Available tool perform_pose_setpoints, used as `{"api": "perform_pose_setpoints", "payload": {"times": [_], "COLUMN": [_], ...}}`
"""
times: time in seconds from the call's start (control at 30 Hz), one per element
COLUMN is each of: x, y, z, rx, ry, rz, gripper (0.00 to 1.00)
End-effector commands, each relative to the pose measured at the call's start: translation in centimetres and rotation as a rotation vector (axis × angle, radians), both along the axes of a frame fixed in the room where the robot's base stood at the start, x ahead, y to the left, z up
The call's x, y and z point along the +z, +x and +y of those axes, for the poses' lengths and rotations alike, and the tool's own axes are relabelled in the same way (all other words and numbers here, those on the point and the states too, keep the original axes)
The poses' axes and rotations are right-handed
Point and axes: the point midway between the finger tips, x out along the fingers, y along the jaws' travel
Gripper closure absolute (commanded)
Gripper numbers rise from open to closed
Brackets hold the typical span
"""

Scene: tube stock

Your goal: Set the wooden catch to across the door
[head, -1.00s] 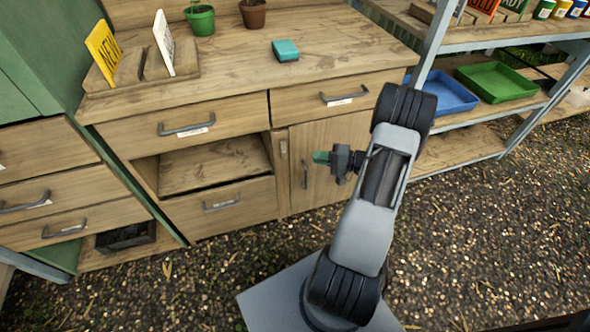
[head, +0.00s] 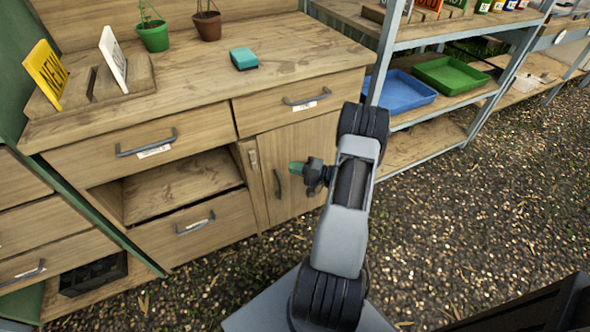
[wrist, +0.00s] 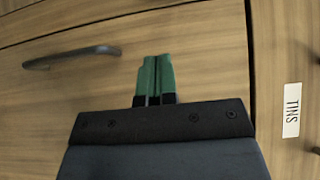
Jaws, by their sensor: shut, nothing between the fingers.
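The wooden catch (head: 253,159) is a small light piece on the cabinet post, just left of the door's top-left corner. It looks upright along the post, beside the door. The wooden door (head: 305,160) is closed, with a dark vertical handle (head: 277,184) near its left edge. My gripper (head: 296,168) has green fingertips, shut and empty, in front of the door and to the right of the catch. In the wrist view my gripper (wrist: 155,78) shows against the door (wrist: 200,50), with the handle (wrist: 72,57) to its left. I cannot make out the catch there.
Above the door is a closed drawer (head: 270,105); its label (wrist: 291,110) reads TINS in the wrist view. Left is an open compartment (head: 180,190) between two drawers. Shelving with blue (head: 400,92) and green (head: 450,76) trays stands right. Gravel floor at right is clear.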

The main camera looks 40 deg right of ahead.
Motion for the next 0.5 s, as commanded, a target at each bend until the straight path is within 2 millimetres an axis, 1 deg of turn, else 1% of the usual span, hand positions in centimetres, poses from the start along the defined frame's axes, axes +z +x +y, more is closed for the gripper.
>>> {"api": "perform_pose_setpoints", "payload": {"times": [0.03,0.1,0.3,0.37,0.5], "x": [-0.1,-0.1,-0.1,-0.1,0.0], "y": [0.9,2.0,5.1,5.9,6.1], "z": [0.7,1.5,3.5,4.0,5.8], "rx": [0.006,0.006,0.005,0.004,0.002], "ry": [-0.001,-0.001,-0.001,-0.001,0.001], "rz": [-0.001,-0.001,-0.002,-0.001,0.001], "gripper": [1.0,1.0,1.0,1.0,1.0]}}
